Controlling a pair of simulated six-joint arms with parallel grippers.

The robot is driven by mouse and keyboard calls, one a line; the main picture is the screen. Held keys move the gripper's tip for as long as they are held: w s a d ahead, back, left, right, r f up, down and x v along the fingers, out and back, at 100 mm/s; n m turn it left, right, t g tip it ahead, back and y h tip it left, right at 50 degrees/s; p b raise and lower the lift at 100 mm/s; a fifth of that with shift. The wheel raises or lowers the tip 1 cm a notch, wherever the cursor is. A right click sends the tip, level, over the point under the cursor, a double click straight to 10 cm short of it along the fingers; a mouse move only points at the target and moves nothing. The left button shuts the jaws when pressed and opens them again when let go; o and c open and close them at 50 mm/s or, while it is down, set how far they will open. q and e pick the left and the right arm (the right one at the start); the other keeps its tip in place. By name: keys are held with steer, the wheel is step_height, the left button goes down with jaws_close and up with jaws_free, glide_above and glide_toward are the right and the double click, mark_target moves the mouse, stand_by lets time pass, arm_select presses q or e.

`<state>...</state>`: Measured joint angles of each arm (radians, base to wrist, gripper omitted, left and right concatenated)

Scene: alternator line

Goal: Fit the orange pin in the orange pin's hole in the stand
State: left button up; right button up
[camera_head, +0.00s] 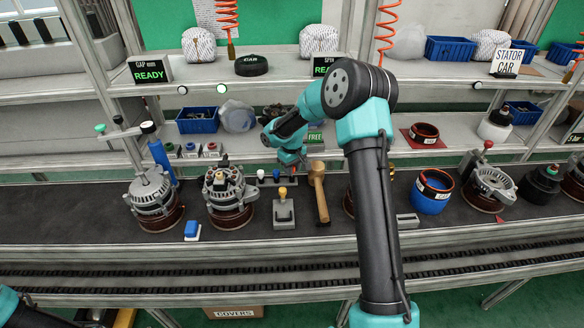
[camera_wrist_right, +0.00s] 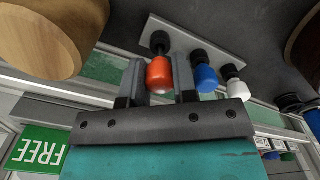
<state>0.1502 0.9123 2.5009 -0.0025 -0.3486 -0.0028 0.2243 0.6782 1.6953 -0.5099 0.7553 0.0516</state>
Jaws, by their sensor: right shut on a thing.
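My right gripper (camera_wrist_right: 160,82) is shut on the orange pin (camera_wrist_right: 159,74), with one finger on each side of its orange head. The pin's black part (camera_wrist_right: 159,42) lies over one end of a grey stand plate (camera_wrist_right: 190,32); I cannot tell whether it is seated in a hole. A blue-headed pin (camera_wrist_right: 204,78) and a white-headed pin (camera_wrist_right: 233,88) stand in a row beside it. In the head view, my right gripper (camera_head: 292,160) is beside the blue pin (camera_head: 276,173) and white pin (camera_head: 260,174), and its arm hides part of the bench. My left gripper is out of view.
A wooden mallet (camera_head: 319,190) stands close to the right of the pins, and its head (camera_wrist_right: 42,38) shows large in the wrist view. A grey block with a yellow knob (camera_head: 283,212) is in front. Alternators (camera_head: 228,195) stand to the left. A green FREE sign (camera_wrist_right: 38,148) is behind.

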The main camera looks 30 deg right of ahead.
steer(key=shift+f, duration=0.8)
steer(key=o, duration=1)
step_height(320, 180, up, 17)
steer(key=shift+r, duration=0.15)
stand_by(0.9)
